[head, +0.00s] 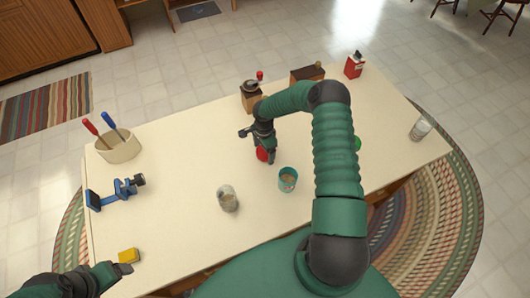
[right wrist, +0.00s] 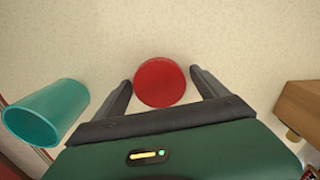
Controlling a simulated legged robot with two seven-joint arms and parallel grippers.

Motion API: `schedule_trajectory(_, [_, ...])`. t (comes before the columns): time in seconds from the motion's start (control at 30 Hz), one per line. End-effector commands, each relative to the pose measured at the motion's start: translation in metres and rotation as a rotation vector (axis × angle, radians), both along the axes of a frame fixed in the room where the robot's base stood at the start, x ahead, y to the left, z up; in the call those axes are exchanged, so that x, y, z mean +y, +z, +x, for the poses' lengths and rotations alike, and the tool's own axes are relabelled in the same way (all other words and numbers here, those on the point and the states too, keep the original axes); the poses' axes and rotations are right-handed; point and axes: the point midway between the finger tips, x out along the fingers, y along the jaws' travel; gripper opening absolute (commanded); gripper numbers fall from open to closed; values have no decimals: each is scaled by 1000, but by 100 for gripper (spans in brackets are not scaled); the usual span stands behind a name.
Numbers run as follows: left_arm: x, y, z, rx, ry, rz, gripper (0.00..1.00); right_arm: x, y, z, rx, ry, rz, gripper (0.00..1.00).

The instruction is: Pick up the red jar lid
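The red jar lid (head: 262,154) lies on the table near its middle, partly hidden by my right gripper in the head view. In the right wrist view the red jar lid (right wrist: 160,82) is a flat round disc between the two fingers. My right gripper (head: 262,148) is open above the lid; in the right wrist view its fingers (right wrist: 160,85) stand apart on either side, with a small gap at each side. My left gripper (head: 125,268) is low at the left front of the table, near a yellow block; I cannot tell whether it is open.
A teal cup (head: 288,180) stands just right of the lid, also in the right wrist view (right wrist: 45,112). A glass jar (head: 228,199) stands in front. A wooden grinder (head: 250,97) is behind. A blue clamp (head: 115,192) and a yellow block (head: 128,255) lie left.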

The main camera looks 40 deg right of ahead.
Motion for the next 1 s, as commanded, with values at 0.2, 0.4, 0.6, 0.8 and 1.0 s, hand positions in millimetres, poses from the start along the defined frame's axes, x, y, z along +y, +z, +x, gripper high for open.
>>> schedule_trajectory(0.2, [0,0,0,0,0,0,77,-1,-1,0,1,-1,2,53])
schedule_trajectory(0.4, [0,0,0,0,0,0,77,-2,-1,0,2,0,1,30])
schedule_trajectory(0.6, [0,0,0,0,0,0,77,-2,-1,0,2,0,1,30])
schedule_trajectory(0.8, [0,-4,0,0,0,0,77,-3,20,0,-1,1,-2,30])
schedule_trajectory(1.0, [0,-11,0,0,0,0,77,-3,69,1,-3,0,-3,30])
